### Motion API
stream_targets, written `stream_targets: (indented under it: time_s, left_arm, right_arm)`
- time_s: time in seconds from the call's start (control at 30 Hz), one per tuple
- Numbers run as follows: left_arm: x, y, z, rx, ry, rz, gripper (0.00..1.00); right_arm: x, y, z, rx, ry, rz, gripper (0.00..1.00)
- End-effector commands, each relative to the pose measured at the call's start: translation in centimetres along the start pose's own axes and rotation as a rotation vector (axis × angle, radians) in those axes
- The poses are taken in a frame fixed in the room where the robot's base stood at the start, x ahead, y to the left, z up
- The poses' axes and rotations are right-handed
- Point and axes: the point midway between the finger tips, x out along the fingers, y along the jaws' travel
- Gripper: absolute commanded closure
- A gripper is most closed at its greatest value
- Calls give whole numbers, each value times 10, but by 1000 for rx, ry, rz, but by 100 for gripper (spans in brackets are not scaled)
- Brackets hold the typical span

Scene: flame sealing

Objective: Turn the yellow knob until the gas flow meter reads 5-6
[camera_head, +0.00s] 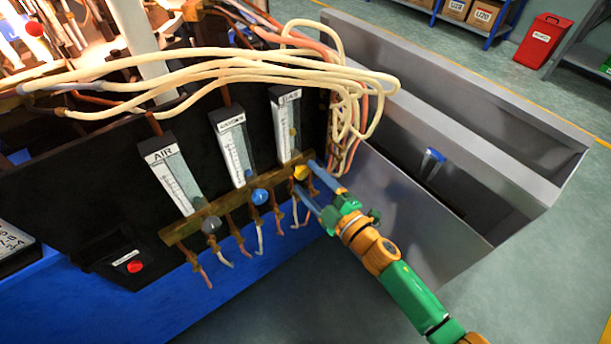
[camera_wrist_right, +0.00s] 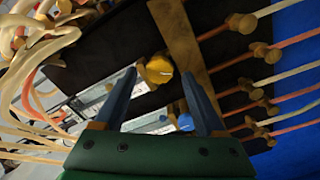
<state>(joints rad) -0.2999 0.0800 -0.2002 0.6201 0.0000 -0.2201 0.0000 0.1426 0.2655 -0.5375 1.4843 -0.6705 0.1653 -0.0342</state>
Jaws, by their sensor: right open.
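The yellow knob (camera_head: 300,172) is on the brass bar below the gas flow meter (camera_head: 287,122), which is labelled GAS. The meter's scale is too small to read. My right gripper (camera_head: 304,176) is open, with its blue fingers on either side of the yellow knob. In the right wrist view, the knob (camera_wrist_right: 157,69) shows between the two fingertips (camera_wrist_right: 160,74). I cannot tell whether either finger touches it. My left gripper is not in view.
A blue knob (camera_head: 260,196) and a dark grey knob (camera_head: 211,225) are on the same bar, below the middle meter (camera_head: 234,150) and the AIR meter (camera_head: 173,178). Cream hoses (camera_head: 250,68) hang above. A grey metal trough (camera_head: 400,190) stands to the right.

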Motion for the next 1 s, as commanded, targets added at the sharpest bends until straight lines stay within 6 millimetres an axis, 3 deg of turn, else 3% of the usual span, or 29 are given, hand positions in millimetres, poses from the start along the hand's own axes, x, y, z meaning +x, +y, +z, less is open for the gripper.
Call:
stream_targets:
  time_s: [0.1,0.27,0.73,0.77,0.87,0.97,1.0]
  left_arm:
    - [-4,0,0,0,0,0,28]
    - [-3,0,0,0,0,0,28]
    - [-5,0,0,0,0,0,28]
    - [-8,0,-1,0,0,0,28]
    - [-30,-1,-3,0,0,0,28]
    - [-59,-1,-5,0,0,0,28]
    - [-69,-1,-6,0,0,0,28]
  right_arm:
    - [-28,-1,0,0,-3,-4,28]
    - [-51,-1,0,0,-1,-3,28]
    - [-55,-1,2,7,-9,-4,28]
    - [-56,-2,6,22,-30,-10,28]
    - [-73,-23,48,167,-218,-63,28]
    - [-129,-77,105,415,-549,-152,28]
    - [-160,-104,120,515,-685,-188,28]
